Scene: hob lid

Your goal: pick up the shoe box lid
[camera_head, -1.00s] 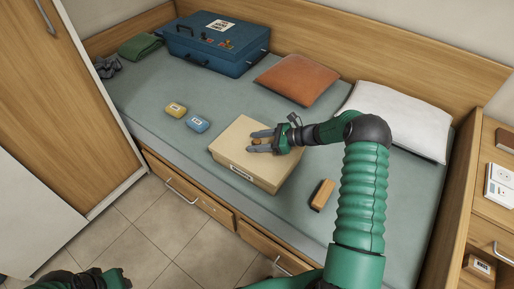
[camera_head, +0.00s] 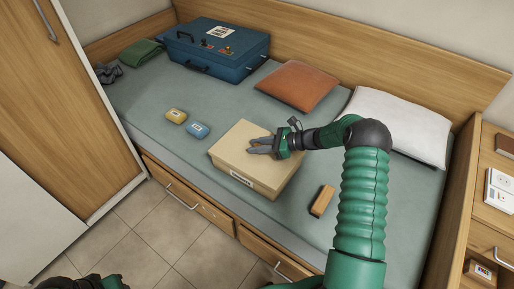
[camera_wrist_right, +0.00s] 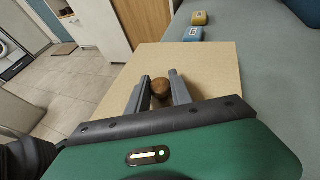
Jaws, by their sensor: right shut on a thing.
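The shoe box lid (camera_head: 237,143) is beige and closes the top of a box with a white label on its front side, on the bed. Its top fills the middle of the right wrist view (camera_wrist_right: 215,65). A round brown knob (camera_wrist_right: 161,87) stands on the lid. My right gripper (camera_head: 262,147) is over the lid with its two grey fingers on either side of the knob, shut on it; it also shows in the right wrist view (camera_wrist_right: 159,92). The lid appears seated on the box. My left gripper (camera_head: 112,281) shows only in part at the bottom left edge, its fingers unclear.
A yellow block (camera_head: 176,116) and a blue block (camera_head: 198,130) lie left of the box. A wooden brush-like block (camera_head: 322,201) lies to its right. A blue case (camera_head: 215,48), an orange cushion (camera_head: 298,85) and a white pillow (camera_head: 398,122) are behind.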

